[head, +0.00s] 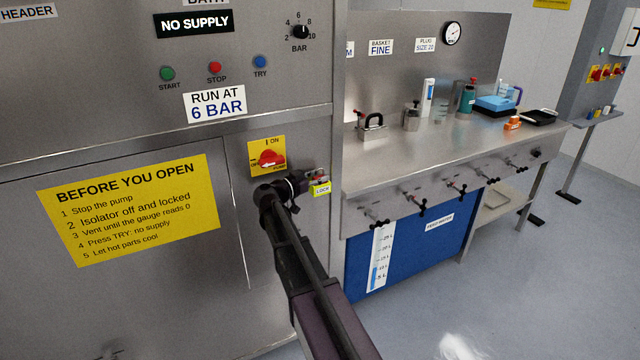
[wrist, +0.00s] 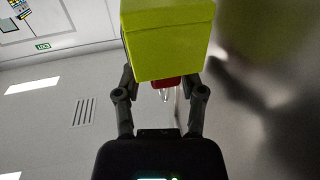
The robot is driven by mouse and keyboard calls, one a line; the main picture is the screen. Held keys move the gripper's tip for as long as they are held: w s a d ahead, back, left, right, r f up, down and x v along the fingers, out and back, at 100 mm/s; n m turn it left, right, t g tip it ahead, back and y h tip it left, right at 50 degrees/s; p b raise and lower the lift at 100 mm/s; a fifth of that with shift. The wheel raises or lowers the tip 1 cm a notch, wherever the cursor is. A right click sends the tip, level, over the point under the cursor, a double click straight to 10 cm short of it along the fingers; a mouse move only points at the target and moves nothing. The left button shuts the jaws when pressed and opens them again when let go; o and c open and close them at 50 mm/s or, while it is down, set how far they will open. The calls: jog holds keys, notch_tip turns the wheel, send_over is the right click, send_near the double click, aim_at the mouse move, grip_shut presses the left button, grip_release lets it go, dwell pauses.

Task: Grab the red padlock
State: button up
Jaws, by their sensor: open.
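The red padlock (wrist: 165,82) shows in the wrist view as a small red body with a pale metal shackle, mostly hidden by a yellow-green block (wrist: 168,40). My gripper (wrist: 162,88) is open, with one finger on each side of the padlock. The fingertips are partly covered by the block, so I cannot tell whether they touch anything.
The steel panel (head: 120,290) stands close behind my arm. To the right, a steel bench (head: 450,150) holds several items, with valve handles (head: 415,192) sticking out along its front. The floor (head: 540,290) in front of the bench looks mostly free.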

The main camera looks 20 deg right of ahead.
jog(key=shift+w+d, duration=0.1)
jog(key=shift+d, duration=0.45)
grip_shut()
